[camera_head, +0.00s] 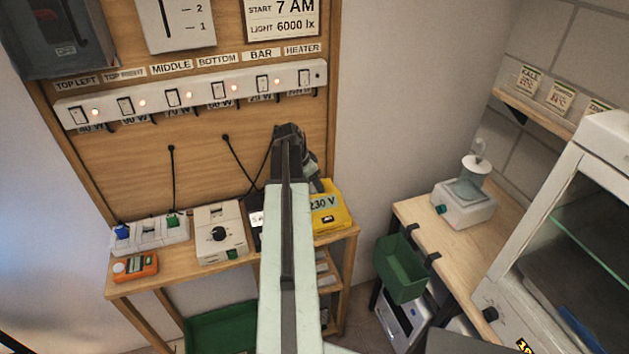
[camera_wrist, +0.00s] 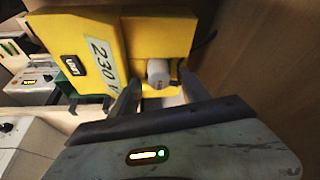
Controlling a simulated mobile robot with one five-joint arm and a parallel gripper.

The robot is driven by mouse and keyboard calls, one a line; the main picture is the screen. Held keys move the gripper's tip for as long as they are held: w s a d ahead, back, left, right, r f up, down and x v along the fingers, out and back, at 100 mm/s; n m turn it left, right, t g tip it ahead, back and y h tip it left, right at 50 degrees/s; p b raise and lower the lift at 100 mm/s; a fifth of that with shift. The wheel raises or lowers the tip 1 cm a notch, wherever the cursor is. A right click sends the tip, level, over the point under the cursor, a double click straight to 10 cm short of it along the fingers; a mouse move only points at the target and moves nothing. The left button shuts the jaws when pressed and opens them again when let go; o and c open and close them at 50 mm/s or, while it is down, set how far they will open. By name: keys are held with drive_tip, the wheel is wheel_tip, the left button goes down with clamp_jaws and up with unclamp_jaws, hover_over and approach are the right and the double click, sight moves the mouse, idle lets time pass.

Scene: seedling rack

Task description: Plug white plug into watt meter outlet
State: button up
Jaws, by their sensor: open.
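A pale grey-white cylinder (camera_wrist: 158,73), which looks like the white plug, sits against the face of a yellow box (camera_wrist: 80,33) labelled 230 V. I cannot tell how deeply it is seated. My gripper (camera_wrist: 160,84) is open, its dark fingers on either side of the cylinder with gaps visible. In the head view the yellow box (camera_head: 333,220) stands at the shelf's right end, and my arm hides part of it; the cylinder is not visible there. Which device is the watt meter is unclear; the yellow box is one candidate, a small orange device (camera_head: 149,268) at the left another.
A white power strip (camera_head: 150,240) with blue and green plugs and a white dial box (camera_head: 221,244) stand left of my arm. Black cables hang down the wooden board (camera_head: 200,180). A side table (camera_head: 415,213) with a green bin (camera_head: 402,270) is at the right.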

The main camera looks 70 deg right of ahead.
drive_tip(key=p+v, duration=0.6)
drive_tip(key=v, duration=0.1)
drive_tip(key=shift+r+p, duration=0.3)
drive_tip(key=shift+p, duration=0.1)
drive_tip(key=shift+w+a, duration=0.1)
drive_tip(key=shift+a, duration=0.05)
